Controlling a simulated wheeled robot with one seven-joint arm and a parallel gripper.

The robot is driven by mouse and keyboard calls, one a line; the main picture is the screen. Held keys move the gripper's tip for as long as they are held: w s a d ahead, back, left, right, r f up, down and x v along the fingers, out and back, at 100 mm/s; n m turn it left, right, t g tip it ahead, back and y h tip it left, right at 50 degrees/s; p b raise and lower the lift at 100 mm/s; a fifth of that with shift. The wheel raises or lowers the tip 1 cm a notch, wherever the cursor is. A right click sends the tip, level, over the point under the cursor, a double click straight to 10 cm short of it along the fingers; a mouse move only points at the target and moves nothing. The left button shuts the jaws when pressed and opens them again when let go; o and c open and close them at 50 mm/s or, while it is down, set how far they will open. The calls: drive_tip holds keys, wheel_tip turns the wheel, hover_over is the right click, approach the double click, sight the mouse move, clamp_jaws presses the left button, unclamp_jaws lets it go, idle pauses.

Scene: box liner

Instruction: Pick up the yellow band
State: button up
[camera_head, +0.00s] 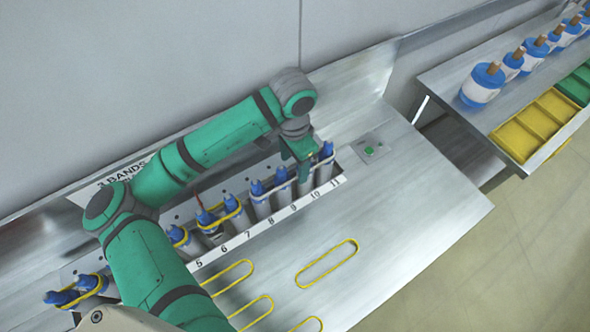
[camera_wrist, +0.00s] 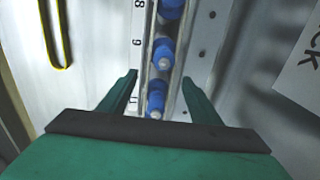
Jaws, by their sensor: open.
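Several yellow bands lie flat on the metal table: a long one (camera_head: 327,263) at the right, one (camera_head: 228,278) nearer the numbered rack, and others partly cut off at the bottom edge. Other yellow bands are looped around blue-tipped cylinders in the rack, such as one (camera_head: 236,212) near number 7. My gripper (camera_head: 301,163) is over the right end of the rack, near numbers 10 and 11. In the wrist view its two fingers (camera_wrist: 160,90) are apart, with a blue tip (camera_wrist: 156,98) showing between them. A loose yellow band (camera_wrist: 56,35) shows at the upper left there.
The rack (camera_head: 290,215) runs diagonally along the table below a sloped back panel. A green button (camera_head: 369,151) sits to its right. A side table (camera_head: 455,85) holds blue-and-white containers (camera_head: 483,84) and yellow bins (camera_head: 525,130). The table's right part is clear.

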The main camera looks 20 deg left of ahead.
drive_tip(key=shift+s+f, duration=0.1)
drive_tip(key=shift+f, duration=0.45)
drive_tip(key=c, duration=1.1)
drive_tip(key=shift+c, duration=0.2)
drive_tip(key=shift+r, duration=0.15)
